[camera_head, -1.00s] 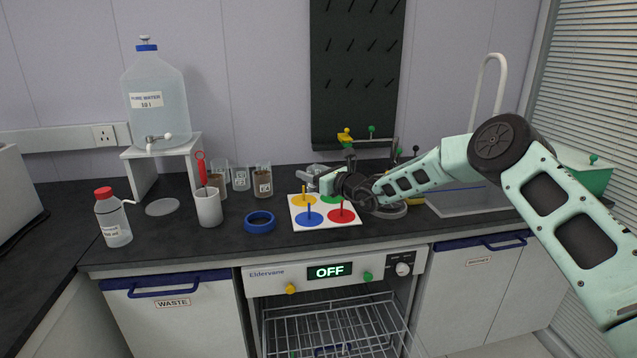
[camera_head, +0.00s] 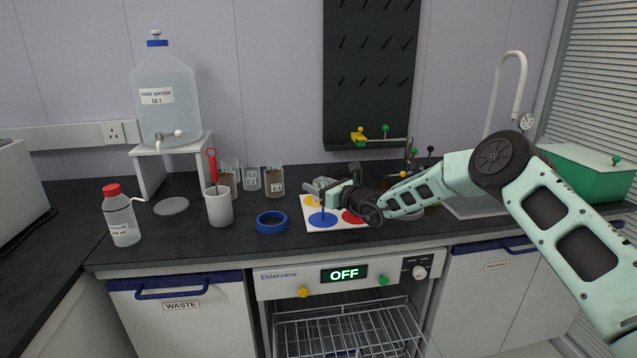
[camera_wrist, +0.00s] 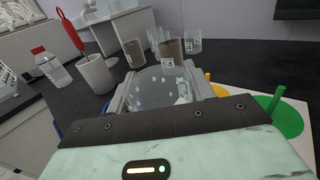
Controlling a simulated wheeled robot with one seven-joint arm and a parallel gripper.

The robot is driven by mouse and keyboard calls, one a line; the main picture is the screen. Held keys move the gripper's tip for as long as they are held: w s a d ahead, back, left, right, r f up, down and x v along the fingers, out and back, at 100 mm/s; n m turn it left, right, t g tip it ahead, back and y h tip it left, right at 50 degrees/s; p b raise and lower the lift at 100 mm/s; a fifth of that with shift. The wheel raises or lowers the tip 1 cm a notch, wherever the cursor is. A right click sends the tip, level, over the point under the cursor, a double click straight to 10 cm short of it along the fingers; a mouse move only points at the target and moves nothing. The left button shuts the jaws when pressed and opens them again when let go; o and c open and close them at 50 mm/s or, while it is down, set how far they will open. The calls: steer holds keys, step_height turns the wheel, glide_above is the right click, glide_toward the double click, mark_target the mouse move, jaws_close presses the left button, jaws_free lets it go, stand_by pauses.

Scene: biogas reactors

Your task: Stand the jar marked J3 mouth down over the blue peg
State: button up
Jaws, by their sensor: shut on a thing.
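My gripper (camera_head: 330,194) is above the board of coloured pegs, shut on a clear jar. In the wrist view the jar (camera_wrist: 168,86) is see-through, with pale specks showing at its base or through it. No J3 mark is readable on it, and I cannot tell which way its mouth faces. The blue peg (camera_head: 322,204) stands on a blue disc (camera_head: 322,220) at the board's front left. In the head view the gripper and jar are just above or behind this peg; the exact gap is unclear. The blue peg is hidden in the wrist view.
A yellow disc (camera_head: 311,201) and a red disc (camera_head: 353,217) share the white board; a green peg (camera_wrist: 276,99) shows in the wrist view. Left are a blue ring (camera_head: 271,223), a white cup (camera_head: 219,207) and several labelled jars (camera_head: 275,181).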

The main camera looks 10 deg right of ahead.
steer(key=shift+f+b, duration=1.6)
steer(key=shift+f, duration=0.9)
steer(key=o, duration=1.1)
steer(key=shift+s+d, duration=0.1)
steer(key=shift+d, duration=0.05)
steer(key=b+v, duration=0.1)
steer(key=v, duration=1.6)
steer(key=shift+d, duration=0.1)
